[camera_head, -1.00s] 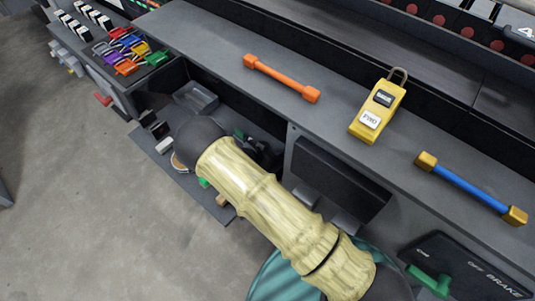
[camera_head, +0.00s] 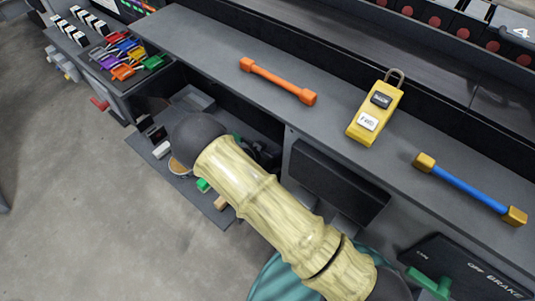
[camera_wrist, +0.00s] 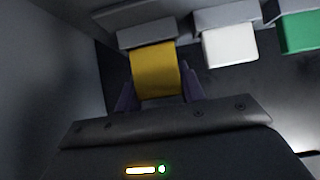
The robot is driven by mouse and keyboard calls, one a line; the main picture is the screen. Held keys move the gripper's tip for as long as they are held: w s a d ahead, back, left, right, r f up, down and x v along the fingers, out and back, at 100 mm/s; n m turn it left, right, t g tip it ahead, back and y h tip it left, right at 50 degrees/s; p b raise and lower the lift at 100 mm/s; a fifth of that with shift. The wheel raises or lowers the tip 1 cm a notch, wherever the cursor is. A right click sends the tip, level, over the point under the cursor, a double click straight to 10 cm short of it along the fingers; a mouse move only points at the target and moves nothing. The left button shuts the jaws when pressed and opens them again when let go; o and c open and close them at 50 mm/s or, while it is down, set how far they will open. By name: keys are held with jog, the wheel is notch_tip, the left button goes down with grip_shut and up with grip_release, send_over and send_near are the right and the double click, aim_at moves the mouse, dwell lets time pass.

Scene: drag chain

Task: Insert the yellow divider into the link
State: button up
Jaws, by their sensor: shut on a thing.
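In the wrist view the yellow divider (camera_wrist: 155,70) sits between the two dark purple fingers of my gripper (camera_wrist: 158,91), which is shut on it. Its far edge meets or overlaps a grey block (camera_wrist: 146,32), which seems to be the link. I cannot tell how deep the divider sits in it.
In the wrist view a white piece (camera_wrist: 230,46) and a green piece (camera_wrist: 299,32) stand at similar grey blocks to the right. A grey wall (camera_wrist: 45,80) is close on the left. In the head view a counter (camera_head: 225,38) carries an orange bar (camera_head: 278,82) and a yellow lockbox (camera_head: 375,112).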

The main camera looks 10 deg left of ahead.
notch_tip(320, 180, up, 8)
jog(key=b, duration=0.1)
dwell(0.9)
